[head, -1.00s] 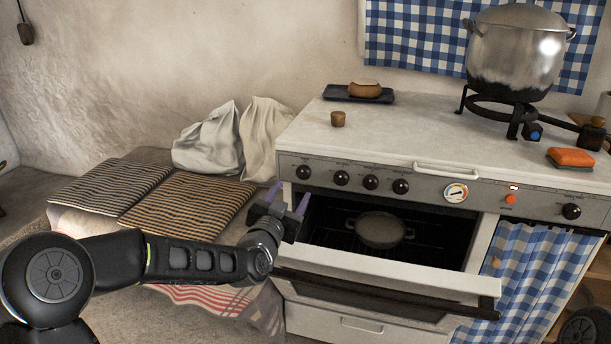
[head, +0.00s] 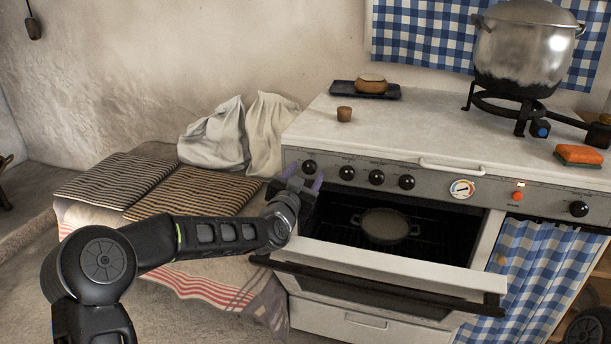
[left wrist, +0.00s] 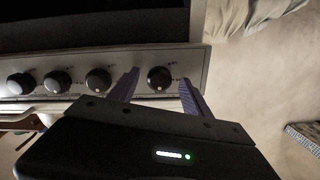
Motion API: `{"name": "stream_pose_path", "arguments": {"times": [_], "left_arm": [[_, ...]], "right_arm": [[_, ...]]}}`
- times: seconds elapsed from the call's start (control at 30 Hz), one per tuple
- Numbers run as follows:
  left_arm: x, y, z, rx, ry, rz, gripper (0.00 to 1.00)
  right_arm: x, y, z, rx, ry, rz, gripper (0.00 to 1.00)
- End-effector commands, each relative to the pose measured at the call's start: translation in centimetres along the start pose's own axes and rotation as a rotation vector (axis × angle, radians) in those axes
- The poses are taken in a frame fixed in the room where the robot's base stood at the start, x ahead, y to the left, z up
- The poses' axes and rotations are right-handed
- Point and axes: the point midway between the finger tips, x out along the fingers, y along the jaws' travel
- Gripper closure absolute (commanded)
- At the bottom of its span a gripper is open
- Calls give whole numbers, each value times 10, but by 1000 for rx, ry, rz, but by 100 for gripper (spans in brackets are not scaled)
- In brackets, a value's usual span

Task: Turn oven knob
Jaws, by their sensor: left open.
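The oven's control panel carries several black round knobs in a row. The leftmost knob (head: 309,167) is at the panel's left end in the head view. My left gripper (head: 304,178) is open in front of and slightly below that knob. In the left wrist view, where the panel appears upside down, the same knob (left wrist: 160,79) shows between the two purple fingers of my left gripper (left wrist: 158,78). The fingers stand on either side of it with gaps; I cannot tell their depth to the panel. My right gripper is in neither view.
The oven door (head: 380,266) is open below the panel, with a round pan (head: 384,225) inside. A white handle (head: 455,169) juts out above the panel. A large pot (head: 525,50) stands on a burner. Striped cushions (head: 195,192) lie on the bench at left.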

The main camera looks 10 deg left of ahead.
Motion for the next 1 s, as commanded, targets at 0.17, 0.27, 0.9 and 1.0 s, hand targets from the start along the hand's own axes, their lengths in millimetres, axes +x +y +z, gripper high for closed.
{"name": "stream_pose_path", "arguments": {"times": [0.17, 0.27, 0.9, 1.0], "left_arm": [[4, 0, 0, -1, 0, 0, 43], [4, 0, 0, 0, 0, 0, 43], [3, 0, 0, 0, 0, 0, 91], [3, 0, 0, 0, 0, 1, 100]], "right_arm": [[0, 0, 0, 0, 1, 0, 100], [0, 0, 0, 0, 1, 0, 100], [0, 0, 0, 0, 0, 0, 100], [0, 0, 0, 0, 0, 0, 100]]}}
